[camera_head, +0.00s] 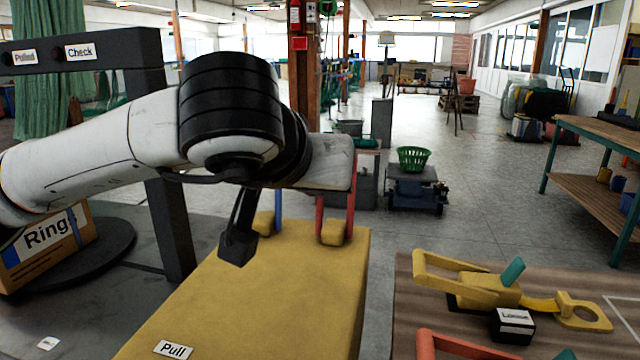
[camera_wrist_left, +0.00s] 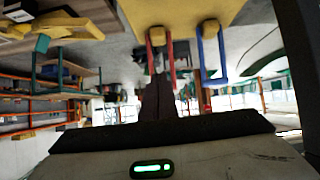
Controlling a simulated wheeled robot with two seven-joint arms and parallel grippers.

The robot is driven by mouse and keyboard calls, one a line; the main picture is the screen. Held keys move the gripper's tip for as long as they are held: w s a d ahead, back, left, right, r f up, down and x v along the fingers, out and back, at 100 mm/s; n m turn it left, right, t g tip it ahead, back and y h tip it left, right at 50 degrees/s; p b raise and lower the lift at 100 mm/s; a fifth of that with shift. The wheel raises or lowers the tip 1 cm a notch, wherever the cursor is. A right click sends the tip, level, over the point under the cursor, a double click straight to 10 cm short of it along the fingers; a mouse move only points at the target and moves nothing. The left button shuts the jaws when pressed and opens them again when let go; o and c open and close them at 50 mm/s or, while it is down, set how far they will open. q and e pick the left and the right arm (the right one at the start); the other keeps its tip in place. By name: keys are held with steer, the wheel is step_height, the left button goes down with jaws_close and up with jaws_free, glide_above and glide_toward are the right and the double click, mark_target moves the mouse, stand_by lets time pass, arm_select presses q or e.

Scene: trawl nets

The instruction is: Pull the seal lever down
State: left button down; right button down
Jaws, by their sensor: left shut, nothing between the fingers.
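A yellow bench (camera_head: 270,290) with a "Pull" label (camera_head: 173,349) carries two upright levers on yellow blocks. The blue lever (camera_head: 278,210) is on the left and the red lever (camera_head: 320,215) on the right; no name shows on either. My left arm reaches across, and its hand covers the red lever's upper part. In the left wrist view, which is upside down, my left gripper (camera_wrist_left: 157,88) is shut and empty. Its fingers overlap the far end of the red lever (camera_wrist_left: 171,60); I cannot tell if they touch. The blue lever (camera_wrist_left: 221,55) stands beside it, clear. My right gripper is out of view.
A dark frame (camera_head: 177,230) with "Pulled" and "Check" labels stands left, near a "Rings" box (camera_head: 45,245). At right, a brown table (camera_head: 450,320) holds a yellow latch (camera_head: 490,291) and a black labelled block (camera_head: 513,326). A trolley with a green basket (camera_head: 414,158) stands beyond.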

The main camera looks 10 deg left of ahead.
arm_select(q)
steer(key=s, duration=0.5)
steer(key=shift+w, duration=0.1)
stand_by(0.7)
